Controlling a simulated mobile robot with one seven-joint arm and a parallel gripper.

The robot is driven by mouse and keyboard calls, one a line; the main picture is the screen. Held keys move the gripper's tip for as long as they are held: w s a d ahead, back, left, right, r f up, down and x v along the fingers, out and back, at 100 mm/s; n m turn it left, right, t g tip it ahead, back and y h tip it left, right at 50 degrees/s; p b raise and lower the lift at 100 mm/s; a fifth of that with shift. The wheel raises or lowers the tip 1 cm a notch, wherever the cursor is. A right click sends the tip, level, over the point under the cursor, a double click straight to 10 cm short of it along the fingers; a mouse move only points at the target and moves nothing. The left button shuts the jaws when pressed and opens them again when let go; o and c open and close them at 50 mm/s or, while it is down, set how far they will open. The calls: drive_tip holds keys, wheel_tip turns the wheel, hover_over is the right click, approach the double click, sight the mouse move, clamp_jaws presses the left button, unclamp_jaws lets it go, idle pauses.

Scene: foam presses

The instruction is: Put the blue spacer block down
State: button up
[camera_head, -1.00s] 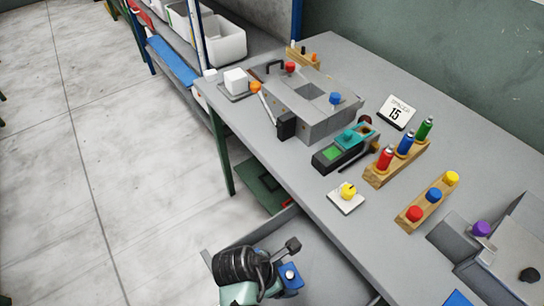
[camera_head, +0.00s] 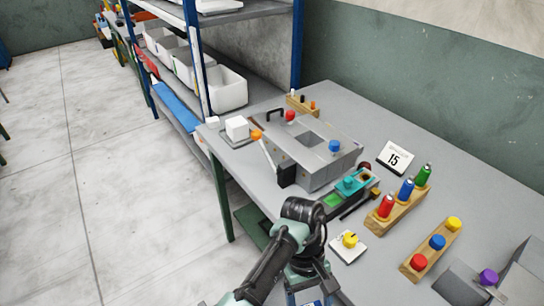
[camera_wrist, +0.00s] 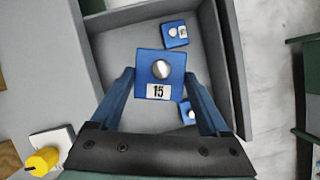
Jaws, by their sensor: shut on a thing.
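The blue spacer block (camera_wrist: 150,63), with a round silver knob and a white label reading 15, is held between the fingers of my gripper (camera_wrist: 160,80) in the wrist view. It is over an open grey drawer (camera_wrist: 115,48); its height above the drawer floor is hard to tell. A second blue block (camera_wrist: 168,41) with a knob lies in the drawer at the upper right. A third blue block (camera_wrist: 184,106) is partly hidden by the right finger. In the head view my arm covers most of the drawer area at the bottom.
A yellow knob (camera_head: 350,239) on a white plate sits near the bench edge. On the grey bench (camera_head: 440,165) stand a grey press (camera_head: 318,168), a teal-topped device (camera_head: 350,187), wooden racks (camera_head: 400,210) with coloured items, and a card (camera_head: 394,158) reading 15. Bare drawer floor shows left of the held block.

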drive_tip(key=s+a+f+m+y, duration=0.1)
drive_tip(key=s+a+m, duration=0.1)
drive_tip(key=a, duration=0.5)
drive_tip(key=shift+s+a+m, duration=0.2)
drive_tip(key=shift+s+m, duration=0.15)
drive_tip(key=shift+m, duration=0.55)
drive_tip(key=shift+s+a, duration=0.15)
drive_tip(key=shift+a, duration=0.1)
